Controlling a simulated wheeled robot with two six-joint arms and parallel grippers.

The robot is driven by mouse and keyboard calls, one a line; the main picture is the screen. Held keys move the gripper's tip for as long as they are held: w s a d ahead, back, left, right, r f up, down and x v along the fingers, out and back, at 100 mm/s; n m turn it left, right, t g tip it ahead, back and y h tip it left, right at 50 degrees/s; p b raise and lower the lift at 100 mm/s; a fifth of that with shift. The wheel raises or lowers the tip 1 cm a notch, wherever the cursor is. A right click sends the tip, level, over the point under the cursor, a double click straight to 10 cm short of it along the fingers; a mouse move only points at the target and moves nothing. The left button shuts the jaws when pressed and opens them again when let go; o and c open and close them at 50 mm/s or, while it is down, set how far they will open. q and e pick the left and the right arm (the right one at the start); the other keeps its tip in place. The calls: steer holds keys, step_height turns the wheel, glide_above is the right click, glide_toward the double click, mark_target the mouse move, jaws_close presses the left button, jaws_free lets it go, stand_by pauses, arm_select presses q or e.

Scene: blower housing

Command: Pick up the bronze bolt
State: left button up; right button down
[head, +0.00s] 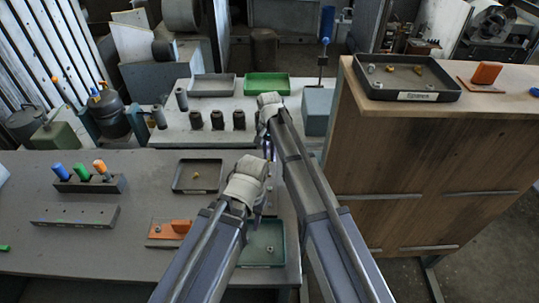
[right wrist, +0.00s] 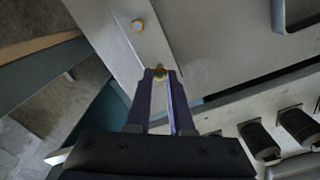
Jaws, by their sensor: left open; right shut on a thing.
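The fingers hide part of the bolt. In the head view my right gripper (head: 268,148) is the upper one, mostly hidden by its wrist, near the back bench.
A dark tray (head: 176,190) on the front table holds a gold piece. A green-grey tray (head: 249,262) holds small pieces. Dark cylinders (head: 217,120) stand on the back bench. A tall wooden cabinet (head: 430,150) at right carries a labelled tray (head: 404,95) with several small parts.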

step_height(320, 180, up, 9)
steer(key=p, duration=0.8)
